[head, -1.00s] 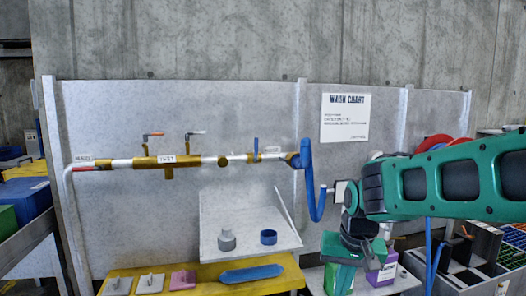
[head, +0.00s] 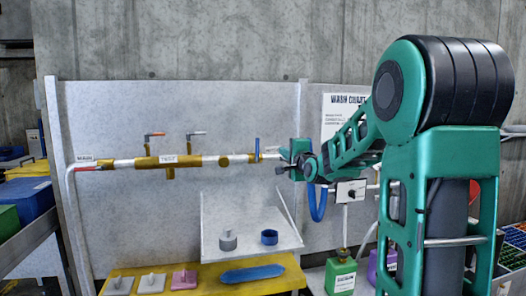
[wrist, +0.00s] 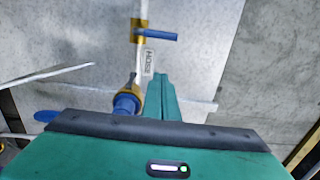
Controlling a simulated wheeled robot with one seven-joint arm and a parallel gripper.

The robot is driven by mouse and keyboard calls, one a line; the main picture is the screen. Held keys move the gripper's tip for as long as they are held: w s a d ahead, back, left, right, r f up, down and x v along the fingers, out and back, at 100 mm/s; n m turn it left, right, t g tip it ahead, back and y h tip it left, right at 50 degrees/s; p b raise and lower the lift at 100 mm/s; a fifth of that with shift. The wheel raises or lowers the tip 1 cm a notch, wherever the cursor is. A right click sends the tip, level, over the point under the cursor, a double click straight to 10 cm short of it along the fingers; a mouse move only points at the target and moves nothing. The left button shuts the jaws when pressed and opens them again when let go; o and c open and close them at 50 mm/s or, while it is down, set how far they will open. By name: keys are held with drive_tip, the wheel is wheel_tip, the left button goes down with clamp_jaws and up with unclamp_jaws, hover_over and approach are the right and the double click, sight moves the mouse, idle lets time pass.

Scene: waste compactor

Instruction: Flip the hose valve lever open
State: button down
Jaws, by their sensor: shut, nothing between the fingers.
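The hose valve lever (head: 257,148) is a blue handle standing upright, across the horizontal white and brass pipe (head: 207,160). In the wrist view the same blue lever (wrist: 158,37) sticks out sideways to the right from its brass valve body (wrist: 138,32). A "HOSE" label (wrist: 149,62) lies beside the pipe. My gripper (head: 281,164) is just right of the lever in the head view, near the pipe's right end. In the wrist view its green fingers (wrist: 160,80) are together, empty and apart from the lever, and partly cover the pipe end's surroundings.
A blue hose (head: 317,204) hangs from the pipe's right end; its blue fitting (wrist: 127,103) is close left of my fingers. A tilted shelf (head: 235,215) sits below. The wall around the lever is clear.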

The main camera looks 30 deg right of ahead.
sight(257, 149)
drive_tip(key=w+a, duration=0.1)
drive_tip(key=w, duration=1)
drive_tip(key=shift+w+a, duration=0.15)
drive_tip(key=shift+w, duration=0.1)
drive_tip(key=shift+a, duration=0.1)
